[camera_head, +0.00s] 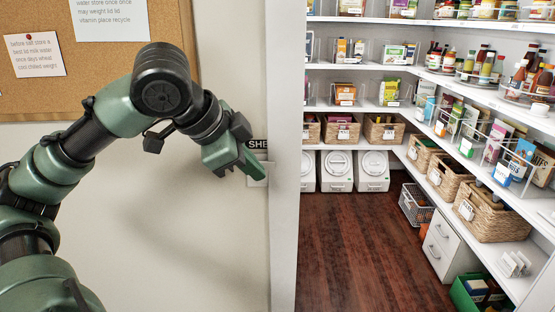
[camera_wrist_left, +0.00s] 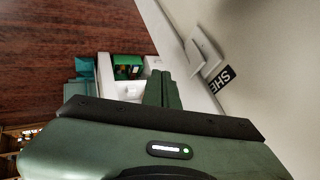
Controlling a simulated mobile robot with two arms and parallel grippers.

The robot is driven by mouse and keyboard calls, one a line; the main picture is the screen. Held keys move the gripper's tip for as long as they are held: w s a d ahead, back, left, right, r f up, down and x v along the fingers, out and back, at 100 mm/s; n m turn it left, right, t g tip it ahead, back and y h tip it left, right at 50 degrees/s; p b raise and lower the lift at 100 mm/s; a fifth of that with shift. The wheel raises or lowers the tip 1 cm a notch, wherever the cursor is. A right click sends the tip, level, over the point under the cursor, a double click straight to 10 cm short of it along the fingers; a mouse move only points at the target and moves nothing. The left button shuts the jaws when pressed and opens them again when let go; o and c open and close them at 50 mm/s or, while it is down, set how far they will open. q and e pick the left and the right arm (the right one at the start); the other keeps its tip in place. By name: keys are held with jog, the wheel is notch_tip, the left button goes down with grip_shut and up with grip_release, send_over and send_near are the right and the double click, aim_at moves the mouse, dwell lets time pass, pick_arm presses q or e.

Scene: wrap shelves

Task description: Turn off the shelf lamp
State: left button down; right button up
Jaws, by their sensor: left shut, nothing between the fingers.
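A white wall switch plate (camera_head: 258,182) sits on the pale wall just left of the pantry doorway, under a black label reading "SHE" (camera_head: 262,144), the rest hidden by my gripper. My left gripper (camera_head: 258,172) is shut and empty, its fingertips in front of the plate in the head view. In the left wrist view the plate (camera_wrist_left: 206,52) and label (camera_wrist_left: 222,79) are right of the shut fingertips (camera_wrist_left: 163,74), with a visible gap in that picture. Whether the fingertips touch the switch cannot be told. No lamp can be made out. My right gripper is not in view.
A cork board (camera_head: 35,90) with notes hangs on the wall at left. The white door frame (camera_head: 284,200) stands just right of the switch. Beyond it are stocked pantry shelves (camera_head: 375,68), baskets (camera_head: 492,215), white bins (camera_head: 338,172) and clear wooden floor (camera_head: 365,250).

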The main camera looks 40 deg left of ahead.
pick_arm(q)
jog(key=v, duration=0.5)
send_near(272, 174)
notch_tip(272, 174, down, 4)
jog(key=w+d, duration=0.1)
jog(key=w, duration=0.1)
jog(key=shift+w+a+f, duration=0.15)
jog(key=shift+w+a, duration=0.1)
jog(key=shift+w, duration=0.15)
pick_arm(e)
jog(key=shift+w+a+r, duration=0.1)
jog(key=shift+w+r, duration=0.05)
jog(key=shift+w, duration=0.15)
pick_arm(q)
jog(key=p, duration=0.1)
jog(key=r+p, duration=0.1)
jog(key=p, duration=0.1)
jog(key=shift+w+a, duration=0.2)
jog(key=shift+w, duration=0.05)
jog(key=shift+f+b, duration=0.45)
jog(key=shift+b, duration=0.05)
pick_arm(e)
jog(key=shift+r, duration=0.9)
pick_arm(q)
jog(key=shift+r, duration=0.15)
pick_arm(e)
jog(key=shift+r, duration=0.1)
